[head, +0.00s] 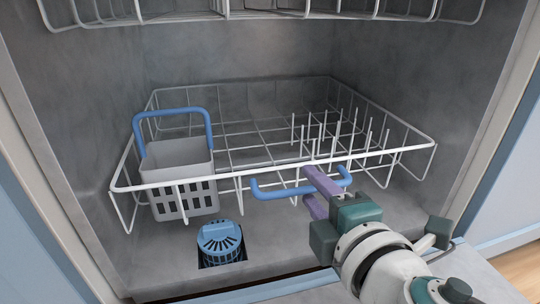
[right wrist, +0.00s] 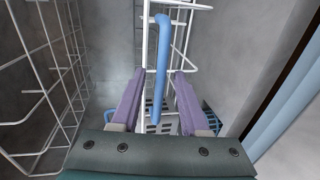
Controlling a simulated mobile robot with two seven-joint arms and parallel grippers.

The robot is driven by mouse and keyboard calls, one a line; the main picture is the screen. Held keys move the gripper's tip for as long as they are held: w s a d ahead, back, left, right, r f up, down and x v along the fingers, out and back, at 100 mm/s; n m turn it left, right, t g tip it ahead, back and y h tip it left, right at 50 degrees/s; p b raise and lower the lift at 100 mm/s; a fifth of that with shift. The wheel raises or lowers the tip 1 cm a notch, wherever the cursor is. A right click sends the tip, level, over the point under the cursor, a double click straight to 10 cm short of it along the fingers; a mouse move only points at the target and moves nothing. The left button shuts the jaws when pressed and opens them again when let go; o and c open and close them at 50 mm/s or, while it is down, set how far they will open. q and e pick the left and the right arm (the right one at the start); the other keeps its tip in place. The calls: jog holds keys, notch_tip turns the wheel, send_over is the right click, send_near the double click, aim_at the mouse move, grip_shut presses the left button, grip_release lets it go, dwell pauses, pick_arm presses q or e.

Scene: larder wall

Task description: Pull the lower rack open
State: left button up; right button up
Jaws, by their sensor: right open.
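The lower rack (head: 372,154) is a white wire basket inside the grey dishwasher tub. A blue handle (head: 272,191) is fixed to the middle of its front rail. My right gripper (head: 313,187) is at the right part of this handle, with its purple fingers pointing at the rack front. In the right wrist view, the blue handle (right wrist: 162,65) runs lengthwise between the two open fingers (right wrist: 157,90); I cannot tell whether either finger touches it. Part of the handle is hidden behind the fingers in the head view. My left gripper is not in view.
A grey cutlery basket (head: 178,160) with a blue handle sits at the rack's left front. A blue round filter (head: 219,243) is in the tub floor. The upper rack (head: 255,10) hangs above. Tub walls stand on both sides.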

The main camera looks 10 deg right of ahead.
jog(key=shift+w+f, duration=0.15)
jog(key=shift+w, duration=0.4)
grip_shut()
dwell(1.1)
